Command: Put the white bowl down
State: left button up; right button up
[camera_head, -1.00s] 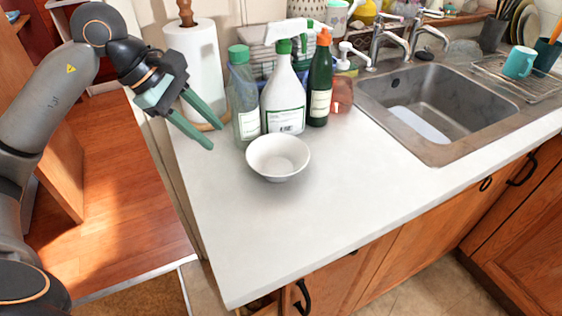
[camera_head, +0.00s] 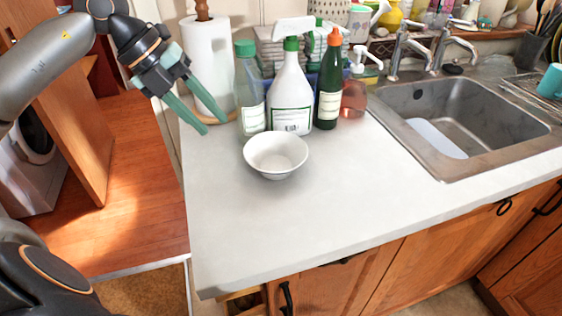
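The white bowl (camera_head: 276,156) sits upright on the white countertop (camera_head: 300,225), in front of the bottles. My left gripper (camera_head: 204,126) is above and to the left of the bowl, apart from it. Its two green fingers are spread with nothing between them. My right gripper does not show in the head view.
A green-capped bottle (camera_head: 249,90), a white spray bottle (camera_head: 291,95) and a dark green bottle (camera_head: 328,85) stand close behind the bowl. A paper towel roll (camera_head: 207,62) stands behind my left gripper. A steel sink (camera_head: 465,115) is at right. The front counter is clear.

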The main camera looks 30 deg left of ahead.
aim_at(249, 155)
pick_arm(q)
jog(key=p+x, duration=0.3)
jog(key=x, duration=0.3)
jog(key=shift+r, duration=0.1)
jog(key=shift+w+d+f, duration=0.15)
jog(key=shift+f, duration=0.35)
jog(key=shift+w+d+f+p, duration=0.3)
jog(key=shift+p, duration=0.15)
jog(key=x, duration=0.4)
jog(key=shift+w+d+r+p, duration=0.1)
jog(key=shift+w+p, duration=0.05)
jog(key=shift+p, duration=0.2)
jog(key=shift+f, duration=0.2)
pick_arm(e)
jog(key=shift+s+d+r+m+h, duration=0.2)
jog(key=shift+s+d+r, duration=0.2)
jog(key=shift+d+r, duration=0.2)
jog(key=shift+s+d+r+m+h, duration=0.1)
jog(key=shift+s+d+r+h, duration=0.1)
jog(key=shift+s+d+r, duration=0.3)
pick_arm(q)
jog(key=shift+c, duration=0.3)
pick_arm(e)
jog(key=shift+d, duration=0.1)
